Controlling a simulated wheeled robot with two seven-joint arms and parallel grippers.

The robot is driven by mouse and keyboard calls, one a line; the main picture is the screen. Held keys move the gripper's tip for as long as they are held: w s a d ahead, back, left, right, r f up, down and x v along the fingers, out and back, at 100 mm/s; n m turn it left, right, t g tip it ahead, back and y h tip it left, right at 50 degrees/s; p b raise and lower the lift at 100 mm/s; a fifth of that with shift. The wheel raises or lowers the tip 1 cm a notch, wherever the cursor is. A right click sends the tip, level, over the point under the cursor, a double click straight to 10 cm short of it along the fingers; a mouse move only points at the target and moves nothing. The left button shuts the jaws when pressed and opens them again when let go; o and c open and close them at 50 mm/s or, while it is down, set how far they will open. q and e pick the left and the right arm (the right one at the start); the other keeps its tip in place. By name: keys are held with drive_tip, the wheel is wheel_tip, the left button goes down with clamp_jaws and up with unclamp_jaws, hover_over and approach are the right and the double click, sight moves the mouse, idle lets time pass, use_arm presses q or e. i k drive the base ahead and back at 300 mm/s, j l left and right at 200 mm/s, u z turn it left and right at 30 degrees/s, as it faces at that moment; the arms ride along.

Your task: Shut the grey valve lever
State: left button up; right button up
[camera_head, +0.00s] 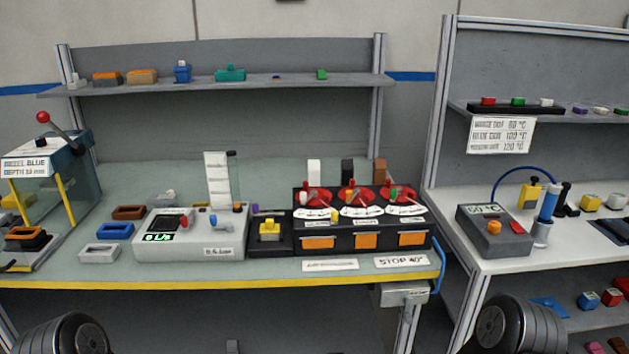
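No lever that is clearly grey can be made out at this size. A white meter box (190,240) on the middle bench has a dark display with green digits, a small red part (184,222) and a small blue lever-like part (214,221). Right of it, a black panel (360,250) carries three red round dials (354,193) with small upright handles, white labels and orange windows. Whether any handle there is grey or shut cannot be told. Neither of my grippers is in view; dark ribbed parts of my arms show at the bottom left and bottom right.
A press with a red-knobbed lever (43,118) stands at the left. A yellow button block (269,230) sits between meter box and panel. The right bench holds a grey box with an orange knob (494,227) and a blue cylinder (548,206). A yellow strip edges the middle bench.

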sight(408, 317)
drive_tip(key=i+u, duration=0.25)
drive_tip(key=i+l+u, duration=0.1)
drive_tip(key=u, duration=0.15)
drive_tip(key=z, duration=1.4)
